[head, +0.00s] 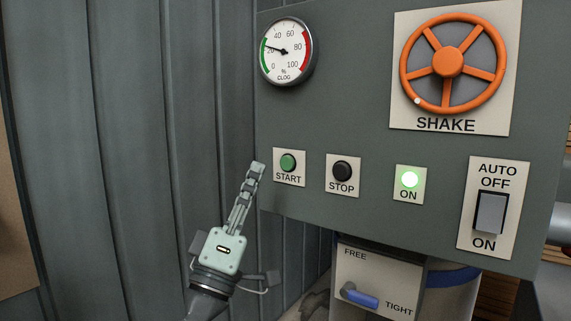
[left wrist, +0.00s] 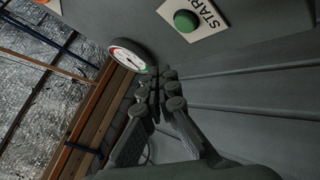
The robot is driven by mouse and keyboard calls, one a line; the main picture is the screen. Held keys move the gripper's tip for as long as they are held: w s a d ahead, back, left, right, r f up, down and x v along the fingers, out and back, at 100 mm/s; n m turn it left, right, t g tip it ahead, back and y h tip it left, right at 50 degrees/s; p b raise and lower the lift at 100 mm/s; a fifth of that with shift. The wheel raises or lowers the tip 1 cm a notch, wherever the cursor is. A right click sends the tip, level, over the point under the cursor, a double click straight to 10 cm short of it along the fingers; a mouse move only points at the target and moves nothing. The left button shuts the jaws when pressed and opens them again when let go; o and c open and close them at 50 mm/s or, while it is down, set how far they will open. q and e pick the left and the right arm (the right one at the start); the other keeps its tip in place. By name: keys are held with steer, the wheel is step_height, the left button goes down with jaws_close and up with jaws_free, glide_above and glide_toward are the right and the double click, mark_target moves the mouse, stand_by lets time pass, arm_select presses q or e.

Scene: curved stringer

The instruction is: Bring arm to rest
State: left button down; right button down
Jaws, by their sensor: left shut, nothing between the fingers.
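My left gripper (head: 253,183) is shut and empty in the head view, pointing up just left of the panel's START plate. It seems apart from the green START button (head: 288,162). In the left wrist view the shut fingers (left wrist: 166,85) show in the middle, and the green button (left wrist: 186,21) is at the top. My right gripper is not in view.
The grey panel (head: 350,100) carries a gauge (head: 286,51) reading a little above 20, an orange SHAKE wheel (head: 447,62), a black STOP button (head: 342,171), a lit ON lamp (head: 409,179) and an AUTO OFF/ON switch (head: 490,213). Below is a blue FREE/TIGHT lever (head: 361,297).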

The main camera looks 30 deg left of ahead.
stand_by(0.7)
